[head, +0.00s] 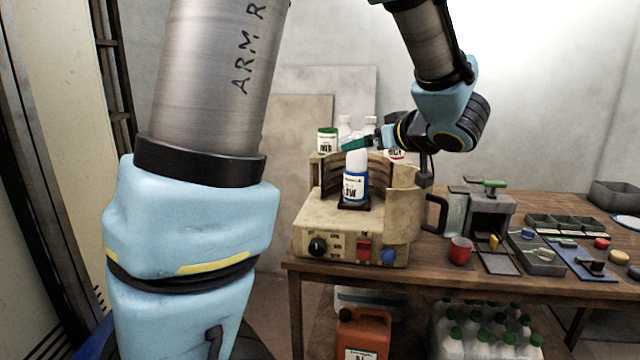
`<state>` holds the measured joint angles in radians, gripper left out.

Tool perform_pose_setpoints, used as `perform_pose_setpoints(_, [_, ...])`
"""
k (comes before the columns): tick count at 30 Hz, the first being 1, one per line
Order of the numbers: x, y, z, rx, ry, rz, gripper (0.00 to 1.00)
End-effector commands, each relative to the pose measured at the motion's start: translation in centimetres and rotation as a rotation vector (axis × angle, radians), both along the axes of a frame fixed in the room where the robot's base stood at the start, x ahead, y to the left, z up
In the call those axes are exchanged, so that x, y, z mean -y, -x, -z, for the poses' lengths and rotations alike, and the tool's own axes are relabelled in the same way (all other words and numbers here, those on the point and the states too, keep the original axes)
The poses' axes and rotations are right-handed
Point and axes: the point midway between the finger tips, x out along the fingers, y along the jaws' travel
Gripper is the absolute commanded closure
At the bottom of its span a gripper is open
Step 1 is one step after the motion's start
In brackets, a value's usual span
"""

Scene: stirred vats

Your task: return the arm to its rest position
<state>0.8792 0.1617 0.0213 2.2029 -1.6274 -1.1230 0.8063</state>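My arm reaches in from the upper right. My gripper (366,141) is at its end, above and just behind the top of a white bottle with a blue label (354,186). A small green piece shows at the gripper's tip; I cannot tell whether it is part of the gripper or something held. The finger gap is too small to make out. The bottle stands upright on a dark pad in a beige stirring machine (325,222) with a curved guard behind it. I cannot tell whether gripper and bottle touch.
A green-capped jar (327,141) and other pale bottles stand behind the machine. A red cup (460,250), a grey device (490,212) and sorting trays (566,226) are on the wooden table (440,277). An orange canister (363,333) and green-capped bottles (480,335) are below.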

Motion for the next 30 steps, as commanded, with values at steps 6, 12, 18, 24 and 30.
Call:
perform_pose_setpoints(6, [0.0, -1.8, 0.4, 0.010, 0.041, 0.092, 0.00])
perform_pose_setpoints(12, [-0.2, -3.7, 1.6, -0.011, 0.092, 0.225, 0.00])
perform_pose_setpoints(18, [-1.0, -4.2, 4.7, -0.125, 0.152, 0.403, 0.00])
perform_pose_setpoints(24, [-5.5, 0.5, 11.8, -0.470, 0.199, 0.564, 0.00])
perform_pose_setpoints(30, [-12.5, 9.0, 17.3, -0.868, 0.190, 0.556, 0.00])
